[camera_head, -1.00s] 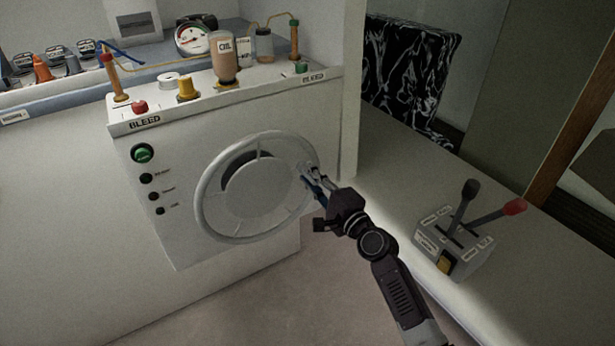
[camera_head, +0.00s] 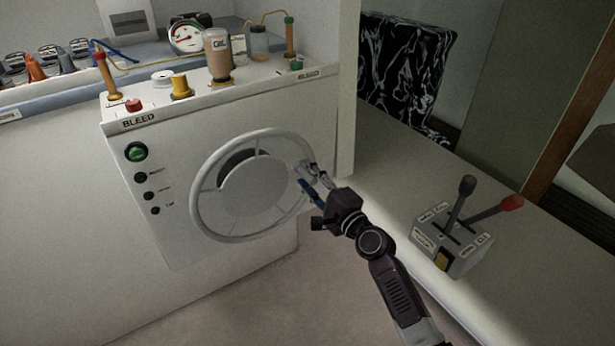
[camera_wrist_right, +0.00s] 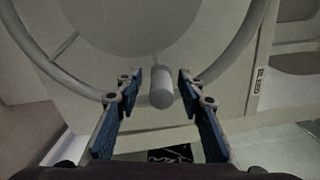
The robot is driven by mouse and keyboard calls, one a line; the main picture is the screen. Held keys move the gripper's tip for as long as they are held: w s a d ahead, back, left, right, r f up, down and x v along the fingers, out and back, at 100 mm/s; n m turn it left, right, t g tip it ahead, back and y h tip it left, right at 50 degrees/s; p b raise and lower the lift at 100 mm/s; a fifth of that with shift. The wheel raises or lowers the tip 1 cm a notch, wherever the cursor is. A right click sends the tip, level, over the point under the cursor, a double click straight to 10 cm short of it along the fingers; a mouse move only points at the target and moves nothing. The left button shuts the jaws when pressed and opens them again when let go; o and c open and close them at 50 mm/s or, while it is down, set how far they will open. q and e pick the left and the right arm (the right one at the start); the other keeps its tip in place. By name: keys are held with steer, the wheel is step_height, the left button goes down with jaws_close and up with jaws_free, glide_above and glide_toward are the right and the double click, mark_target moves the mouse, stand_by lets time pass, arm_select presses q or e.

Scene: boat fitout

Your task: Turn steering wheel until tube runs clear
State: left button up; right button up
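The white steering wheel (camera_head: 200,205) is mounted on the front of a white console. My right gripper (camera_head: 308,175) is at the right side of its rim. In the right wrist view, my right gripper (camera_wrist_right: 160,85) is open, with a grey cylindrical knob (camera_wrist_right: 161,88) of the wheel between its fingers. Gaps show on both sides of the knob. A thin yellowish tube (camera_head: 268,14) runs from a small jar (camera_head: 259,44) to the right bleed fitting (camera_head: 290,38). The fluid inside is too small to judge. My left gripper is out of view.
A gauge (camera_head: 187,37) is behind. A throttle box (camera_head: 445,252) with two levers stands at right, beside my arm.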

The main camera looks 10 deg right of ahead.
steer(key=shift+s, duration=0.1)
steer(key=v, duration=1.1)
steer(key=shift+s, duration=0.4)
steer(key=shift+d, duration=0.1)
